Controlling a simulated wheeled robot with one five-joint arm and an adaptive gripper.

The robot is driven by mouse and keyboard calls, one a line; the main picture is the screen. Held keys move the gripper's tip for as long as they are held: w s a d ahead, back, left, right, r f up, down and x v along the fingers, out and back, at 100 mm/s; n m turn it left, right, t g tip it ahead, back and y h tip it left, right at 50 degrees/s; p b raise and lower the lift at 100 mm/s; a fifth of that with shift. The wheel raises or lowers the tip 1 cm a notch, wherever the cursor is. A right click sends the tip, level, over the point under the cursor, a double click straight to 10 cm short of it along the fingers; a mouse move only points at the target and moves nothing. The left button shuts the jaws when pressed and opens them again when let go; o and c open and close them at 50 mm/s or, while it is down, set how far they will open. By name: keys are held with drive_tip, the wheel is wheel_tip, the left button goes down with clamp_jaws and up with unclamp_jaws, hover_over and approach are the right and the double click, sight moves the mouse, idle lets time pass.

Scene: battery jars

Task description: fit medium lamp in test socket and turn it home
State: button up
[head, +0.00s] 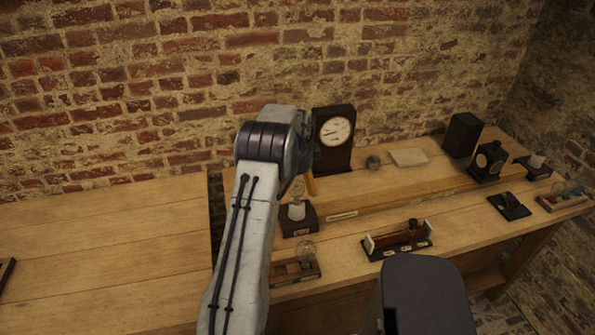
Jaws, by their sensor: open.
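My gripper (301,180) hangs at the end of my pale arm, mostly hidden behind the wrist. It is open, just above a dark block with a pale socket (298,213) on the bench. A small clear glass lamp (297,190) appears to stand upright in this socket, close under my gripper. I cannot tell whether the fingers touch it or how far it is seated. A wooden lamp rack (296,276) lies in front, partly behind my arm, with a clear glass lamp (307,250) at its far side. Which lamp is the medium one is unclear.
A dark-cased dial meter (334,137) stands behind the gripper. A dark base with a reddish coil (402,238) lies right of the socket. Dark boxes (462,135) stand farther right near the brick wall. The left bench top (105,245) is largely clear.

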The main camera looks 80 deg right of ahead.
drive_tip(key=shift+d+f+p, duration=0.15)
drive_tip(key=shift+f+p, duration=0.05)
drive_tip(key=shift+f, duration=0.55)
drive_tip(key=shift+d+f+p, duration=0.15)
drive_tip(key=shift+f, duration=0.6)
drive_tip(key=shift+c, duration=0.5)
drive_tip(key=c, duration=1.2)
drive_tip(key=o, duration=1.2)
drive_tip(key=shift+o, duration=0.3)
drive_tip(key=shift+r, duration=0.1)
